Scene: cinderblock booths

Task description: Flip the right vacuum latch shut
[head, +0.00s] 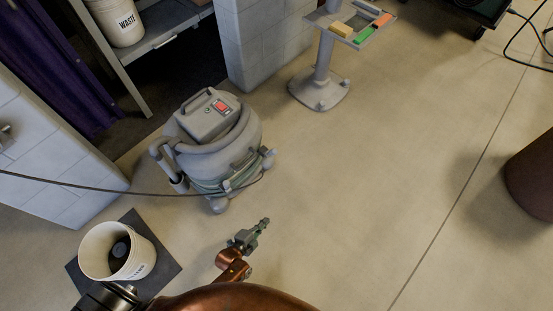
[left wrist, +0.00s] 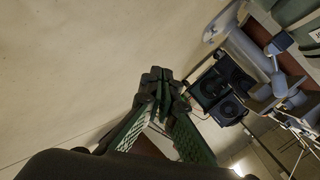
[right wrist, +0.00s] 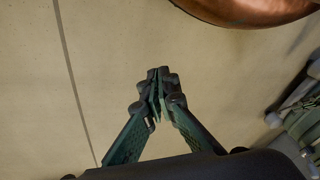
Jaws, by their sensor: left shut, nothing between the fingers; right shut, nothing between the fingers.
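The grey canister vacuum (head: 208,140) stands upright on the floor left of centre in the head view, with a hose wrapped around it. A dark latch-like part (head: 243,160) shows on its right side; whether it is open or shut is too small to tell.
A white bucket (head: 98,252) stands on a dark mat (head: 164,277) at lower left. A dark cable (head: 90,188) crosses in front of the vacuum. A pedestal tray stand (head: 322,80) is behind right, beside block walls (head: 262,45). Floor to the right is mostly clear.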

